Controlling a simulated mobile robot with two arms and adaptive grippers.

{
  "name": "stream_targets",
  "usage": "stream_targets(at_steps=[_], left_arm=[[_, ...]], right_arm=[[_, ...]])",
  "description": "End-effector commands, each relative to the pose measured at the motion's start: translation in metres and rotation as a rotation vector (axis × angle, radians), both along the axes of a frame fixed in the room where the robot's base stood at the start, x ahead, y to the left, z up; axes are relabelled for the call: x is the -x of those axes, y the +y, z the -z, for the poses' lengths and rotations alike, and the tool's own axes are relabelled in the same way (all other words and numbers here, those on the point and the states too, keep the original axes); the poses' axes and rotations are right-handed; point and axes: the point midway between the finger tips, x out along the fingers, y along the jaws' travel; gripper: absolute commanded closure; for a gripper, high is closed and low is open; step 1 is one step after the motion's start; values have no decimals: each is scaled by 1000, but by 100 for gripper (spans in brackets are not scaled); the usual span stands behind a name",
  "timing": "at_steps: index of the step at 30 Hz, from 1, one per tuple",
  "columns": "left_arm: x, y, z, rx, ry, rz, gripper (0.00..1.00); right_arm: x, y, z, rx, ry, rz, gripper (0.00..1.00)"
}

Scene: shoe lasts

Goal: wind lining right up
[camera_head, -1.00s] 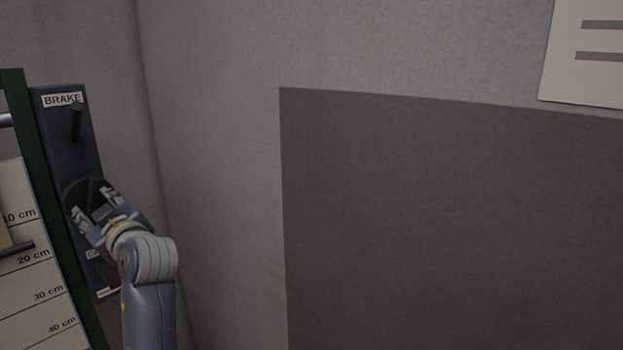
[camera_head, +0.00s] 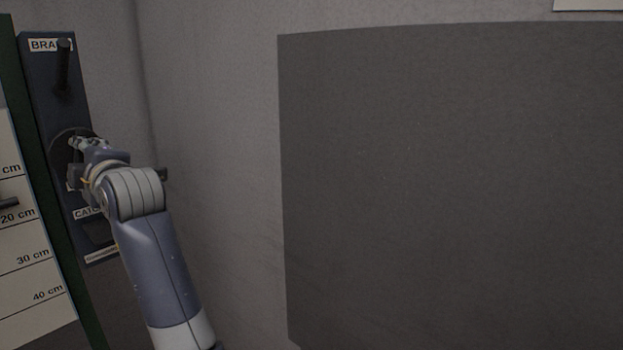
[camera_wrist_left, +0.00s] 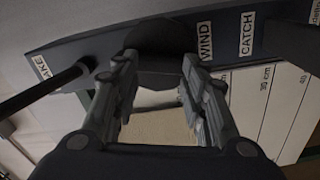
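A dark blue panel (camera_head: 45,115) stands at the left with a BRAKE label at its top. A dark lever (camera_head: 63,70) sticks out by that label. A dark round hub (camera_head: 58,146) sits lower down, partly hidden by my left gripper (camera_head: 80,142). In the left wrist view the gripper (camera_wrist_left: 158,65) is open, its fingers apart on either side of the dark hub part (camera_wrist_left: 165,45); I cannot tell whether they touch it. A WIND label (camera_wrist_left: 205,42) is beside the right finger. A cream sheet (camera_wrist_left: 160,128) shows beyond the fingers. My right gripper is out of view.
A CATCH label (camera_head: 86,213) is below my gripper. A white board with centimetre marks (camera_head: 30,278) and a dark green upright (camera_head: 40,200) are left of the panel. A large dark grey panel (camera_head: 450,180) fills the right side.

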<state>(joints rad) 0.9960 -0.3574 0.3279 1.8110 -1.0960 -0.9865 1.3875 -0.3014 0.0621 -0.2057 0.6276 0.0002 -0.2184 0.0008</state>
Motion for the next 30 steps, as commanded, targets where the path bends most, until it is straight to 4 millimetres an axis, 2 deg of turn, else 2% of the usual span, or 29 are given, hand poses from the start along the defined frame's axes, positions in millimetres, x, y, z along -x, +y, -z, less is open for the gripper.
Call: stream_targets(at_steps=[5, 6, 8, 12, 15, 20, 30], left_arm=[[-2, -4, 5, 142, -156, 10, 60], [-1, -3, 3, 165, -184, 7, 60], [-1, -2, 3, 200, -225, 6, 60], [-1, -2, 2, 277, -317, 7, 60], [-1, -2, 1, 321, -366, 6, 60], [-1, -3, 0, 352, -403, 7, 60], [-1, -3, 2, 575, -664, 7, 60]], right_arm=[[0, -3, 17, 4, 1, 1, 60], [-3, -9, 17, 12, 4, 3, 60], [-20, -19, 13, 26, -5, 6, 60], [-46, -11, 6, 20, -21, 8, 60], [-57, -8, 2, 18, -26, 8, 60], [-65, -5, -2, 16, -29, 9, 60], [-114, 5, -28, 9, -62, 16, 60]])
